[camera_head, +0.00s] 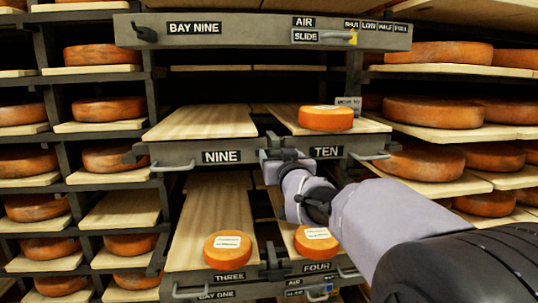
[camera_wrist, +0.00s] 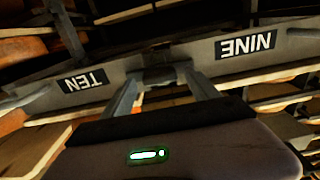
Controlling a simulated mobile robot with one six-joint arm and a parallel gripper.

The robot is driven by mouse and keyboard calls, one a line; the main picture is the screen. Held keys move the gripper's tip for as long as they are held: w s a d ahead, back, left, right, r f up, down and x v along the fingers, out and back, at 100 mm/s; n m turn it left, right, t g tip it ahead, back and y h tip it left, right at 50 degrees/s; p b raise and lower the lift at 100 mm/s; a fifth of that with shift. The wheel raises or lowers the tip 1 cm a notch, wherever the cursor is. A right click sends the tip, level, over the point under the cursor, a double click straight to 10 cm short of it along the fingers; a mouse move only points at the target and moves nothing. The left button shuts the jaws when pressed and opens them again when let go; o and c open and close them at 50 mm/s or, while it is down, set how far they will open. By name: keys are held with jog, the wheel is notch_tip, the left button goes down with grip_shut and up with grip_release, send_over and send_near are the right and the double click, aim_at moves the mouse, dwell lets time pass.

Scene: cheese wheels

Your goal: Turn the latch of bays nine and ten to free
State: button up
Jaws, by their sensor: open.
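The front rail of bays nine and ten carries the NINE label (camera_head: 222,157) and the TEN label (camera_head: 326,152). Both labels appear upside down in the wrist view, NINE (camera_wrist: 246,44) at right and TEN (camera_wrist: 84,80) at left. My gripper (camera_head: 284,158) is at the rail between the labels. In the wrist view my gripper (camera_wrist: 162,84) has its two fingers apart, reaching toward the rail's middle. A dark latch piece (camera_wrist: 158,54) shows there beyond the fingertips. My gripper covers much of it in the head view, and I cannot tell its setting or any contact.
The board of bay nine (camera_head: 203,122) is bare. An orange cheese wheel (camera_head: 326,118) sits on the board of bay ten. Wire handles (camera_head: 172,167) stick out from the rail. Below, wheels sit on boards three (camera_head: 228,250) and four (camera_head: 317,243). Loaded racks flank both sides.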

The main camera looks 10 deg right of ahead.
jog(key=shift+s, duration=0.15)
jog(key=c, duration=1.4)
jog(key=shift+o, duration=0.2)
jog(key=n+b, duration=0.6)
jog(key=n, duration=0.2)
jog(key=shift+a+f, duration=0.1)
jog(key=shift+a, duration=0.05)
jog(key=n, duration=0.9)
jog(key=shift+f+n, duration=0.1)
jog(key=shift+n, duration=0.5)
